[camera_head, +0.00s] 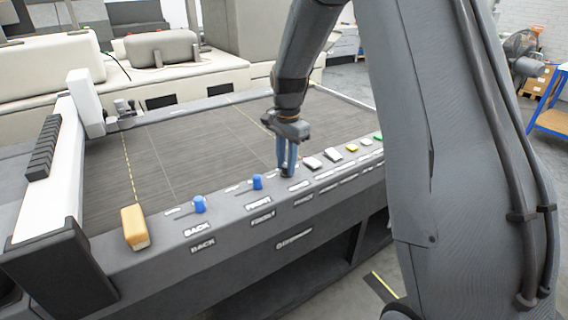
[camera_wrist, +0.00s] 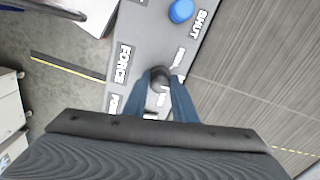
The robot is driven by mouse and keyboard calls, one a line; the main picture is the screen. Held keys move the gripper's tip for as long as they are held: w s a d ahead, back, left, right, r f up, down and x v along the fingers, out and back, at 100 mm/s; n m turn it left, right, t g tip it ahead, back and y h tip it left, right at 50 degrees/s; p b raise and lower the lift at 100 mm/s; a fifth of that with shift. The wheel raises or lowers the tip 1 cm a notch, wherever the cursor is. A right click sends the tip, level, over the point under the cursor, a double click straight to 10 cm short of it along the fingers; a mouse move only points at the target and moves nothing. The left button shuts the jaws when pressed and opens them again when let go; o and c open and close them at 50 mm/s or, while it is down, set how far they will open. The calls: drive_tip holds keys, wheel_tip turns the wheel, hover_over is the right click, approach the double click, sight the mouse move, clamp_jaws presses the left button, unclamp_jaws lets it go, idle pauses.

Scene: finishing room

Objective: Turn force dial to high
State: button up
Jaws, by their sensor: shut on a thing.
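A dark round dial (camera_wrist: 160,77) sits on the grey control panel, beside a label reading FORCE, in the wrist view. My gripper (camera_wrist: 160,92) is shut on this force dial, with one blue finger on each side of it. In the head view my gripper (camera_head: 287,169) points down at the panel's front strip, and its fingers mostly hide the dial. The dial's setting cannot be read.
Two blue knobs (camera_head: 199,204) (camera_head: 257,182) stand left of my gripper on the strip, with a yellow block (camera_head: 134,227) farther left. Several white and coloured buttons (camera_head: 312,163) lie close on the right. The dark machine bed (camera_head: 190,150) behind is clear.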

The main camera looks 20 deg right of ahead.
drive_tip(key=shift+d+n, duration=0.3)
drive_tip(key=shift+n, duration=0.3)
idle(1.3)
drive_tip(key=o, duration=1)
drive_tip(key=shift+o, duration=0.2)
drive_tip(key=shift+a, duration=0.1)
drive_tip(key=shift+r, duration=0.35)
drive_tip(key=shift+s+r+b, duration=0.1)
drive_tip(key=shift+r+b, duration=0.8)
drive_tip(key=shift+r, duration=2.65)
